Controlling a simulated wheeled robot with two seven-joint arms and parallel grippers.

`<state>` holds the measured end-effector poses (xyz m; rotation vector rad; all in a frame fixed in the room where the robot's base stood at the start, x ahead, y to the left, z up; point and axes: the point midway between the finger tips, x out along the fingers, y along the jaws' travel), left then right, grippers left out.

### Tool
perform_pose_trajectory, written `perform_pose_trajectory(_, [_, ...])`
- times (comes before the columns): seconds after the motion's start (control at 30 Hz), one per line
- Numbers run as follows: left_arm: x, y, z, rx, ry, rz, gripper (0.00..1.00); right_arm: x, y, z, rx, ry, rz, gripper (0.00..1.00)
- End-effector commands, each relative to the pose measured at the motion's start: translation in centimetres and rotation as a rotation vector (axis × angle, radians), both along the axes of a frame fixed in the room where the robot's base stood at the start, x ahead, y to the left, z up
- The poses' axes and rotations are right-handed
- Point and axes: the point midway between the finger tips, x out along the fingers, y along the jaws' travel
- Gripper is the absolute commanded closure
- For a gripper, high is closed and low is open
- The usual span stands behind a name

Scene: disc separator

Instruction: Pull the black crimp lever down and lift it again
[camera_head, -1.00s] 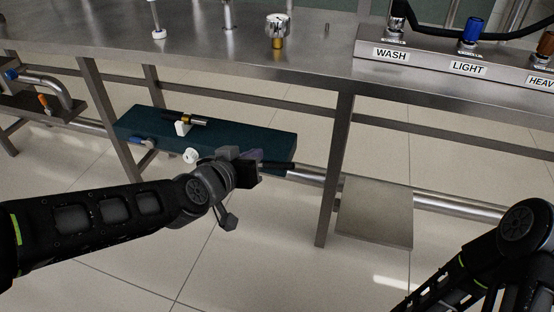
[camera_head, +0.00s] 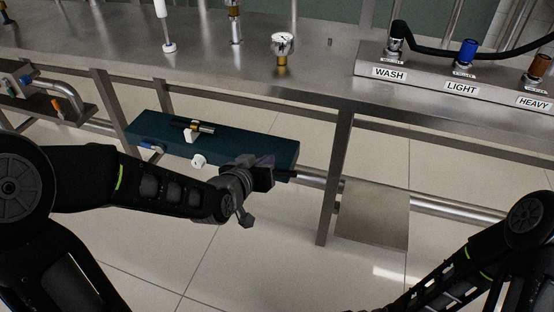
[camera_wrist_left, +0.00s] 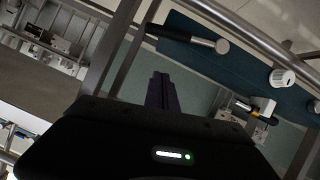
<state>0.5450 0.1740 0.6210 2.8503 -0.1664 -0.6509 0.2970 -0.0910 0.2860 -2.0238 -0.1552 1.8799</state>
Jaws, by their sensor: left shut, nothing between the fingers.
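The black crimp lever (camera_wrist_left: 185,38) shows in the left wrist view as a dark bar with a silver end, at the edge of a teal board. In the head view a short dark piece, likely the lever (camera_head: 287,175), shows just right of my left gripper (camera_head: 266,161); the rest is hidden behind it. My left gripper also shows in the left wrist view (camera_wrist_left: 160,78). Its dark fingers are shut together, empty, and appear apart from the lever there. My right arm (camera_head: 480,255) enters at the lower right; its gripper is out of view.
The teal board (camera_head: 270,150) hangs below the steel bench (camera_head: 330,75) and carries a black and brass cylinder (camera_head: 200,128) and a white knob (camera_head: 199,161). A bench leg (camera_head: 337,185) and a square steel plate (camera_head: 375,212) stand right of my left gripper. Open floor lies in front.

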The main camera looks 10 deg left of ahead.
Motion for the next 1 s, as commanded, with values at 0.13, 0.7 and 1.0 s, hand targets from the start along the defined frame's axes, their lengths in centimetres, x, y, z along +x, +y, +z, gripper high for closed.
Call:
perform_pose_trajectory(0.13, [2.7, -0.5, -1.9, 0.002, 0.001, -0.003, 1.00, 0.1, -0.1, -1.0, -0.001, -0.001, -0.002, 1.00])
perform_pose_trajectory(0.7, [4.1, -1.7, -6.3, 0.000, 0.001, 0.000, 1.00, 0.6, 0.0, -3.4, -0.004, -0.015, -0.009, 1.00])
perform_pose_trajectory(1.0, [4.1, -1.8, -6.7, 0.000, 0.000, 0.000, 1.00, 0.6, 0.0, -3.8, -0.004, -0.016, -0.009, 1.00])
